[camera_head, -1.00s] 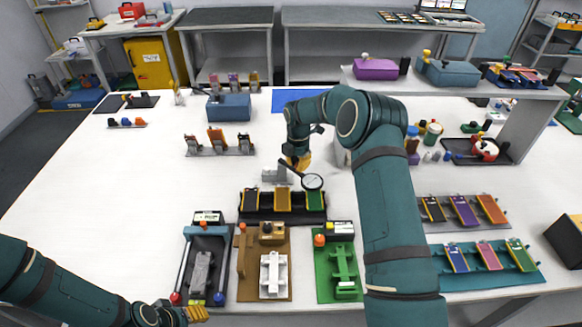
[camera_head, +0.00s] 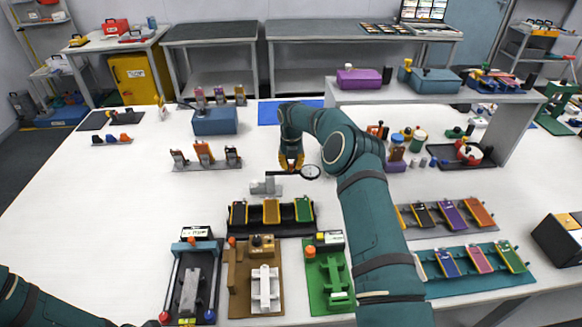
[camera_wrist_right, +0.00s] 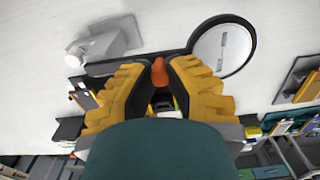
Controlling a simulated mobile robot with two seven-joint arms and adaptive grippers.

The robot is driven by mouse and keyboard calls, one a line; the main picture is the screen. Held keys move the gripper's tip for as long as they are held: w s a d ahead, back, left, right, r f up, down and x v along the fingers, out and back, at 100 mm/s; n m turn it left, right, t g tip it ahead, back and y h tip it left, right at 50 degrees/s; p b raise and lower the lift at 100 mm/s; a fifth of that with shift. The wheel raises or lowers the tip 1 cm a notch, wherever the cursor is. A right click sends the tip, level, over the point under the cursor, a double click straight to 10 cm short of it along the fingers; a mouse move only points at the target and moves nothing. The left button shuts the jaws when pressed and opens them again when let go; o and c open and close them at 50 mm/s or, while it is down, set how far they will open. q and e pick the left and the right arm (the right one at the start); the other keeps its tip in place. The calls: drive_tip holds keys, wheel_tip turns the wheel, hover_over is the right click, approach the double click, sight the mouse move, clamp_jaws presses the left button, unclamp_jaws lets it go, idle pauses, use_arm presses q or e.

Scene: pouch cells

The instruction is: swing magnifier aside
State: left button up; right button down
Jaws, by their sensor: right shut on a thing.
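The magnifier has a round, dark-rimmed lens (camera_head: 310,171) on a dark arm from a grey stand (camera_head: 265,188). In the head view the lens is to the right of the stand, behind the black rack (camera_head: 270,228) with its cells. My right gripper (camera_head: 291,166) is at the magnifier arm, between stand and lens. In the right wrist view it (camera_wrist_right: 166,76) is shut on the magnifier's orange knob (camera_wrist_right: 178,72); the lens (camera_wrist_right: 222,50) and stand (camera_wrist_right: 105,42) show either side.
Grey, brown and green fixtures (camera_head: 330,275) stand in front of the rack. A three-piece holder (camera_head: 205,163) and a blue box (camera_head: 214,120) are behind left. Coloured cell racks (camera_head: 475,262) lie right of my right arm. White table is clear at left.

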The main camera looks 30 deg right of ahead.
sight(291, 164)
drive_tip(key=shift+w+d+n, duration=0.1)
drive_tip(key=shift+w+n, duration=0.05)
drive_tip(key=shift+n, duration=0.15)
drive_tip(key=c, duration=0.9)
unclamp_jaws()
drive_tip(key=shift+o, duration=0.2)
drive_tip(key=shift+r, duration=0.1)
wheel_tip(291, 164, up, 12)
